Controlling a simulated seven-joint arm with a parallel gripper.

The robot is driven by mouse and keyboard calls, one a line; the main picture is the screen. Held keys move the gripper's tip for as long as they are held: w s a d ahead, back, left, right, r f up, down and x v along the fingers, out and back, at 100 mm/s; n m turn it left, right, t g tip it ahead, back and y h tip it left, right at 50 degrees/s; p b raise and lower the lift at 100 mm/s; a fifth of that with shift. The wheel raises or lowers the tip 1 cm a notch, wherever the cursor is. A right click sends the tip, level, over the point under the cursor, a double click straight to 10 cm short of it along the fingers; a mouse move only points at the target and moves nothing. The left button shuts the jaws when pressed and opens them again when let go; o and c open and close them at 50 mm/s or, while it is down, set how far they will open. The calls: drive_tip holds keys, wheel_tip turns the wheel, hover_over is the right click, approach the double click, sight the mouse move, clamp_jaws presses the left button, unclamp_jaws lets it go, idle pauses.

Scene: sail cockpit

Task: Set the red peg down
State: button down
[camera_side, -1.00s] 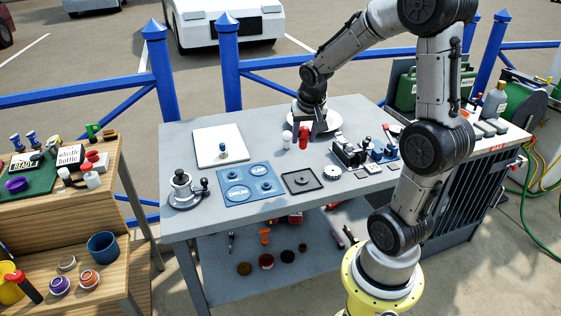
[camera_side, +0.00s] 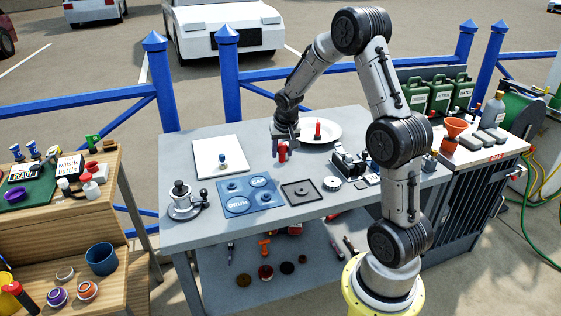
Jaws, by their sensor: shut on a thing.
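My gripper (camera_side: 283,148) points down over the back middle of the grey workbench (camera_side: 215,215). It is shut on a red peg (camera_side: 282,153), which hangs upright below the fingers. The fingers hide the peg's upper part. I cannot tell whether its lower end touches the bench. A second red upright piece (camera_side: 318,130) stands on the round white plate (camera_side: 333,134), just right of my gripper and apart from it.
Left of the gripper lie a white board (camera_side: 217,158) with a small blue-topped piece, and a blue mat (camera_side: 247,195). A dark square tray (camera_side: 301,190) lies in front. A black fixture (camera_side: 350,165) stands to the right. Blue railing (camera_side: 200,80) runs behind.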

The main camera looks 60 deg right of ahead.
sight(280, 161)
drive_tip(key=shift+w+d+f, duration=0.3)
drive_tip(key=shift+w+f, duration=0.05)
drive_tip(key=shift+f, duration=0.15)
drive_tip(key=shift+w+d+f, duration=0.1)
drive_tip(key=shift+w+f, duration=0.1)
drive_tip(key=shift+f, duration=1.55)
drive_tip(key=shift+f, duration=0.1)
drive_tip(key=shift+c, duration=2)
unclamp_jaws()
